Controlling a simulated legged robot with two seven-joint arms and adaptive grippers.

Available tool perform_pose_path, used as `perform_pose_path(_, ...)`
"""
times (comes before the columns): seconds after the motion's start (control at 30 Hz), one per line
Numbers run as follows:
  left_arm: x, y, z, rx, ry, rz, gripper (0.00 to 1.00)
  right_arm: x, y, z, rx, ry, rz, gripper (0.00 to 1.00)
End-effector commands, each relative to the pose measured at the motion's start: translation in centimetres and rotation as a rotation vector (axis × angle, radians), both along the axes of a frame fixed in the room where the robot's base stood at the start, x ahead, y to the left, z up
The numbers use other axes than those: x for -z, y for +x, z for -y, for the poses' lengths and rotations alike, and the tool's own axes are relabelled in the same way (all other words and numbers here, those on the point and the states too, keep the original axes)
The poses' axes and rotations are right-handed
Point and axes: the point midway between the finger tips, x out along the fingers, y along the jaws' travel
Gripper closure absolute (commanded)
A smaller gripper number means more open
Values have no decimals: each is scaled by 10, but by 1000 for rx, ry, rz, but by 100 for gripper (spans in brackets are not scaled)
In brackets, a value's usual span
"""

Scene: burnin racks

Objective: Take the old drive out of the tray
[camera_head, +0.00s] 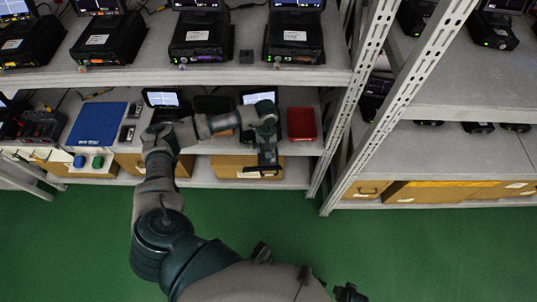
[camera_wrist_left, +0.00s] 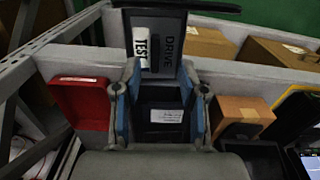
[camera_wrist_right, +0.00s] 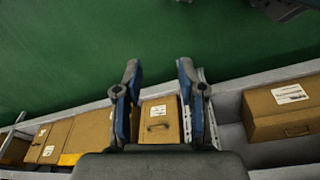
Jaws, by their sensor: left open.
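A dark drive (camera_wrist_left: 172,30) lettered DRIVE, with a white TEST label, shows just beyond my left fingertips in the left wrist view. My left gripper (camera_wrist_left: 160,72) is open, its blue fingers apart at the drive's near end; contact cannot be told. In the head view my left gripper (camera_head: 268,160) hangs at the front edge of the lower shelf. A dark unit with a white label (camera_wrist_left: 166,116) lies between the fingers' bases in the picture. A red tray (camera_head: 302,124) stands right of the gripper and looks empty; it also shows in the left wrist view (camera_wrist_left: 80,104). My right gripper (camera_wrist_right: 157,75) is open and empty.
Black test units (camera_head: 294,36) line the upper shelf. Cardboard boxes (camera_head: 230,166) sit below. A slotted upright (camera_head: 350,95) stands right. Green floor in front is open.

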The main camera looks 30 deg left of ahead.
Motion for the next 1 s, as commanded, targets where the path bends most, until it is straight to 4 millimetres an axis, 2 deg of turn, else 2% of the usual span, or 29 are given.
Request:
perform_pose_path(0.27, 20, 0, 3, -1, -1, -1, 58, -4, 0, 0, 2, 0, -1, 60)
perform_pose_path(0.5, 56, 0, 10, -3, 1, -2, 58, -8, -2, 1, 3, 0, -2, 60)
perform_pose_path(0.77, 61, 0, 9, -1, -1, 1, 58, -15, -2, 3, 4, -2, -1, 60)
perform_pose_path(0.93, 62, 0, 9, -1, -1, -1, 100, -13, -3, 3, 5, -3, -3, 60)
perform_pose_path(1.0, 62, 0, 9, -1, -1, -1, 100, -13, -3, 3, 4, -3, -2, 60)
